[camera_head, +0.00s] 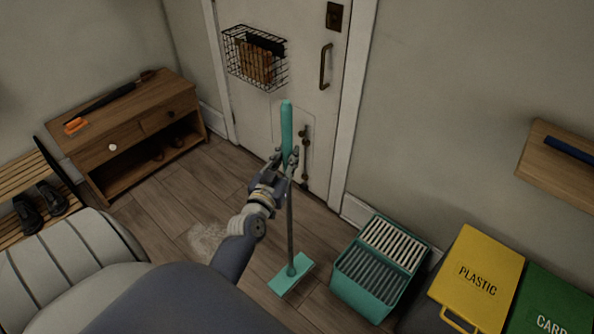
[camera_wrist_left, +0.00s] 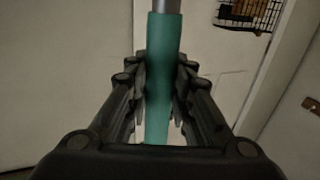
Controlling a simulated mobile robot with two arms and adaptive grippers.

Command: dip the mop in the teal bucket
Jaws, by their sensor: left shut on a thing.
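The mop has a teal grip, a grey pole (camera_head: 290,225) and a flat teal head (camera_head: 291,276). It stands nearly upright, with its head at or just above the floor; I cannot tell whether it touches. My left gripper (camera_head: 287,160) is shut around the teal grip, which also shows between the fingers in the left wrist view (camera_wrist_left: 163,70). The teal bucket (camera_head: 362,289) stands on the floor to the right of the mop head, apart from it. Slatted grates cover its top in two sections. My right gripper is not in view.
A yellow plastic bin (camera_head: 478,285) and a green bin (camera_head: 550,305) stand right of the bucket. A door (camera_head: 300,50) with a wire basket (camera_head: 255,60) is behind. A wooden cabinet (camera_head: 120,130) and a striped seat (camera_head: 60,270) are at left. A pale patch (camera_head: 207,240) marks the floor.

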